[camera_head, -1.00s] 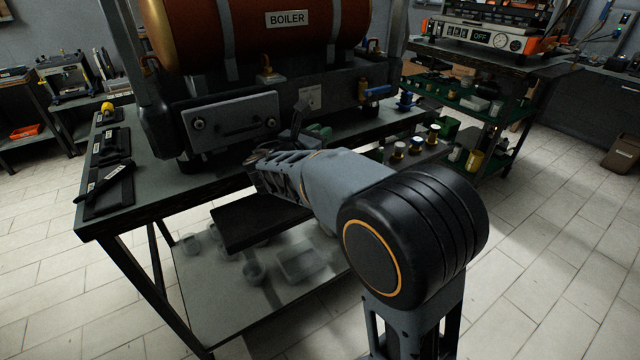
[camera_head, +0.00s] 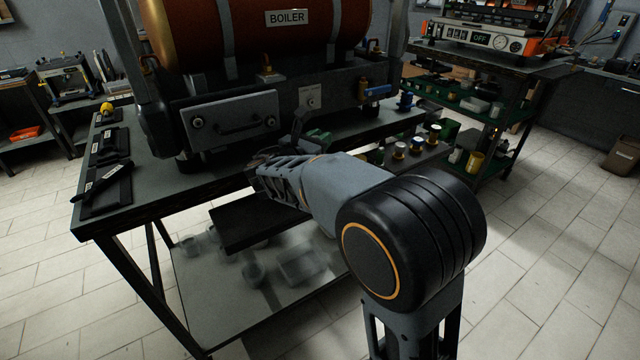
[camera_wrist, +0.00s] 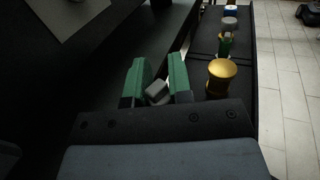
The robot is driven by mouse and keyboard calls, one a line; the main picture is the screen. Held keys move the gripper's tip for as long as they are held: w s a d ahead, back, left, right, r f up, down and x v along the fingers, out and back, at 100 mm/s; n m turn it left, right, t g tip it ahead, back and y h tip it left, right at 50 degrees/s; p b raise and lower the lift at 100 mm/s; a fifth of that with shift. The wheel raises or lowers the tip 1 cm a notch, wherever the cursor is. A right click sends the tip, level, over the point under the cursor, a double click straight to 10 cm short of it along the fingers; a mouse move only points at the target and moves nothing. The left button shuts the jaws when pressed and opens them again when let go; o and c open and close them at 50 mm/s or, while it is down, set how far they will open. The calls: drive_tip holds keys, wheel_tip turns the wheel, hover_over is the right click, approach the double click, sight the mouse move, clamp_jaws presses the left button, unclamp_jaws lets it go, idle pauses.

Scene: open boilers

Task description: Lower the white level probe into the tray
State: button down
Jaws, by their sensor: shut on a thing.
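My gripper (camera_head: 314,138) is in front of the boiler, over the table's right part, mostly hidden behind my arm in the head view. In the wrist view its two green fingers (camera_wrist: 158,64) are shut on a small whitish-grey piece, the white level probe (camera_wrist: 157,92). Only part of the probe shows; its lower end is hidden. A dark flat tray-like surface (camera_head: 240,226) juts out at the table's front, partly behind my arm. I cannot tell for sure whether this is the tray.
A dark rack (camera_wrist: 249,65) with gold, green, white and blue-topped pieces lies to the right; a gold cup-like piece (camera_wrist: 221,76) is close to the right finger. The boiler (camera_head: 250,35) stands behind. Black holders (camera_head: 108,165) lie on the table's left.

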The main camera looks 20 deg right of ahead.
drive_tip(key=shift+f+b, duration=0.35)
drive_tip(key=shift+f, duration=0.2)
drive_tip(key=c, duration=1)
unclamp_jaws()
drive_tip(key=shift+o, duration=0.2)
drive_tip(key=shift+a, duration=0.15)
